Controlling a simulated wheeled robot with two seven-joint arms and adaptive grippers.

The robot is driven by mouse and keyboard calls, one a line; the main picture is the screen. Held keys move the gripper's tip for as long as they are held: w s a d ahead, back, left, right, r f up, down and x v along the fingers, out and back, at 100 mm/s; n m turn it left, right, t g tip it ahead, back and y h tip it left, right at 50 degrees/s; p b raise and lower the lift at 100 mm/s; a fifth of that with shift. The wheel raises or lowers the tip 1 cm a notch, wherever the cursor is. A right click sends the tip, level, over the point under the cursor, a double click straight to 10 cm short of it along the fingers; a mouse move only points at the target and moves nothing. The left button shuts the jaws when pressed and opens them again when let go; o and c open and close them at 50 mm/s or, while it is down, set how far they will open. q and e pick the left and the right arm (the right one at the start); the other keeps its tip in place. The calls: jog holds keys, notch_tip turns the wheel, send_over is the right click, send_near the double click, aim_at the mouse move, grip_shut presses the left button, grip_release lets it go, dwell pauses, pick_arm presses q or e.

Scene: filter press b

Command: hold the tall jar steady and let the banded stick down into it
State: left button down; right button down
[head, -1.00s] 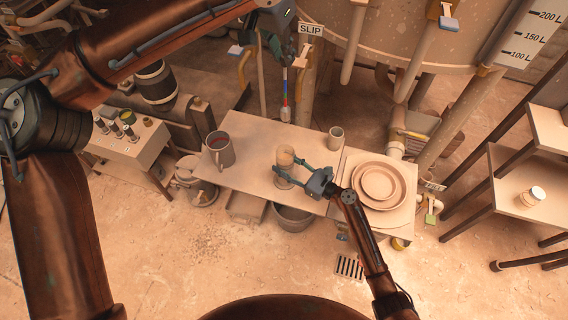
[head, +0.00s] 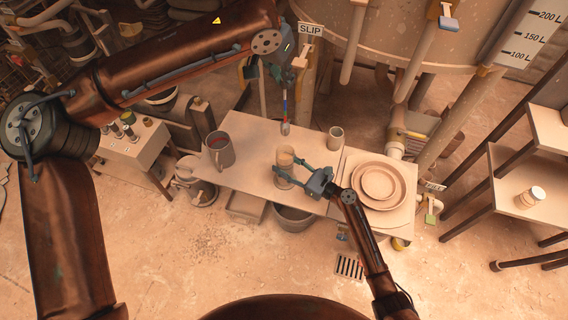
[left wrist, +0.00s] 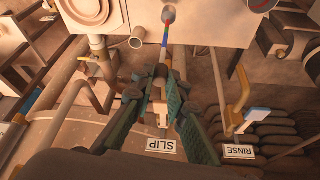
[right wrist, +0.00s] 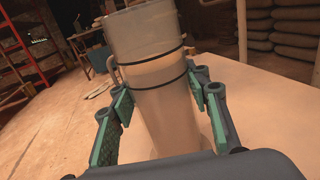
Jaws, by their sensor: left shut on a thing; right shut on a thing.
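The tall jar (head: 284,168) stands upright on the table, clear-walled with a pale filling. In the right wrist view the jar (right wrist: 158,85) shows two dark bands. My right gripper (head: 286,172) is shut around its sides. The banded stick (head: 285,108) hangs roughly upright from my left gripper (head: 284,80), its grey bulb end lowest. In the head view the bulb appears just above the jar's mouth, apart from it. The left wrist view shows the stick's coloured bands (left wrist: 166,38) beyond my shut fingers. The jar is not clearly seen there.
A post with a SLIP sign (head: 311,30) rises behind the stick.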

pick_arm(q)
jog(key=shift+f, duration=2.1)
jog(key=c, duration=1.8)
grip_release()
jog(key=shift+c, duration=0.2)
jog(key=v, duration=1.2)
pick_arm(e)
jog(key=c, duration=1)
grip_release()
